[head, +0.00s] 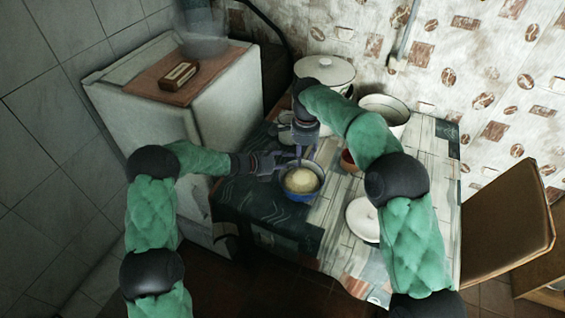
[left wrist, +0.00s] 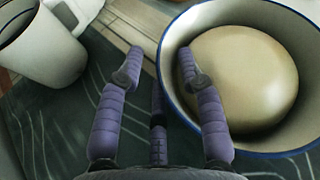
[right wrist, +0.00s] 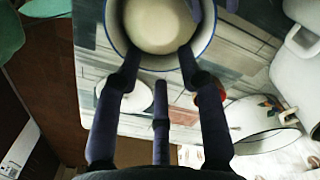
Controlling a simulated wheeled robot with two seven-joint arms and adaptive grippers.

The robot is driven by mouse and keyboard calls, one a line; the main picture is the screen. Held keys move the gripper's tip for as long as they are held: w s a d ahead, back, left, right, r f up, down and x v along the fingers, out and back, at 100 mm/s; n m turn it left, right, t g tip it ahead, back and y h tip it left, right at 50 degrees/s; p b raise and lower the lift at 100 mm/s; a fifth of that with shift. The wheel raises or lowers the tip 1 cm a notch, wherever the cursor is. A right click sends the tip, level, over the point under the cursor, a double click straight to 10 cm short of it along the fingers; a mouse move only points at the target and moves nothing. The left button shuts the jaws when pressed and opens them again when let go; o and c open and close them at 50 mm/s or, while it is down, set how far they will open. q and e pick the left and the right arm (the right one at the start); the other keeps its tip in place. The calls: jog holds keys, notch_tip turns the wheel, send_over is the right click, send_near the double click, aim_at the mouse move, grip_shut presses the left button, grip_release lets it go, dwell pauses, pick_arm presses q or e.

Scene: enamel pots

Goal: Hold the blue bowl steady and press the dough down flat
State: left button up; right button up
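The blue bowl (head: 300,196) stands on the table with a pale round lump of dough (head: 301,180) inside. My left gripper (head: 272,163) is at the bowl's left side. In the left wrist view its fingers are apart, with the bowl's rim (left wrist: 275,139) between them; one finger overlaps the inside of the bowl. Whether either touches the rim I cannot tell. My right gripper (head: 300,152) points down above the far side of the bowl. In the right wrist view its fingers are spread and empty, with the dough (right wrist: 158,24) beyond the tips.
A white lid (head: 362,219) lies right of the bowl. A small red item (head: 347,160) is partly behind my right arm. A white mug (left wrist: 42,45) is near my left gripper. A chair (head: 508,222) stands right.

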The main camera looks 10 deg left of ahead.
aim_at(302, 176)
pick_arm(q)
grip_shut()
pick_arm(e)
jog(key=c, duration=0.6)
jog(key=shift+n, duration=0.3)
grip_shut()
jog(key=shift+s+f+n+t+h, duration=0.15)
jog(key=shift+f+n+t, duration=0.4)
jog(key=shift+f+n, duration=1.2)
jog(key=shift+w+f+n+t+h, duration=0.1)
jog(key=shift+f+n+t+h, duration=0.3)
jog(key=shift+f+n, duration=1.35)
